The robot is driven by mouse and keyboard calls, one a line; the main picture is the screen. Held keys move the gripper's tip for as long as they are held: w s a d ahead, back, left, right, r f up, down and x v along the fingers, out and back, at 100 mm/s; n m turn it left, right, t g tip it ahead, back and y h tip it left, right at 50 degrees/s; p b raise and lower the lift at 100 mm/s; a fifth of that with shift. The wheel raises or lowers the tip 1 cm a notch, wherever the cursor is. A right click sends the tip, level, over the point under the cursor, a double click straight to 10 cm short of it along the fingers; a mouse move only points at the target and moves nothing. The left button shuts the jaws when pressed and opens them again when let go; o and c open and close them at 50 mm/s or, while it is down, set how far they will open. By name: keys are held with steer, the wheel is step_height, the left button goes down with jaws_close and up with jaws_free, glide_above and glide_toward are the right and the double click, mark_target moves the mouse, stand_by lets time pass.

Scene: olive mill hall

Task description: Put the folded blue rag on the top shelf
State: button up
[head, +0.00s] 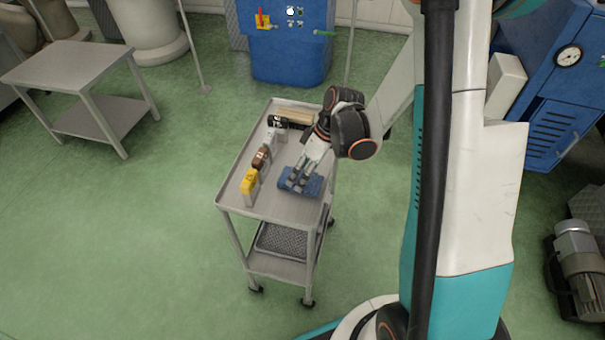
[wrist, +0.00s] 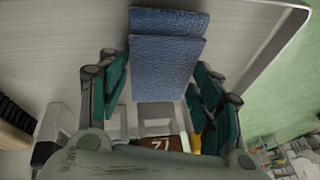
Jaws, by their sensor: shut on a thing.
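The folded blue rag (head: 313,187) is at the near right part of the grey trolley's top shelf (head: 277,206). My gripper (head: 298,184) reaches down to it from the far right, with its fingers around the rag. In the wrist view, the textured blue rag (wrist: 165,62) sits between the dark green finger pads of my gripper (wrist: 163,90), which is shut on it. I cannot tell whether the rag touches the shelf or is held just above it.
A yellow item (head: 249,185), a brown item (head: 261,158) and others line the top shelf's left side. A dark mesh tray (head: 281,240) is on the lower shelf. A grey table (head: 65,65) stands far left.

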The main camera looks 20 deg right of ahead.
steer(key=o, duration=1.4)
steer(key=shift+o, duration=0.2)
steer(key=shift+r, duration=0.15)
steer(key=p+v, duration=0.5)
steer(key=v, duration=0.6)
steer(key=shift+d+r, duration=0.2)
steer(key=shift+r, duration=0.15)
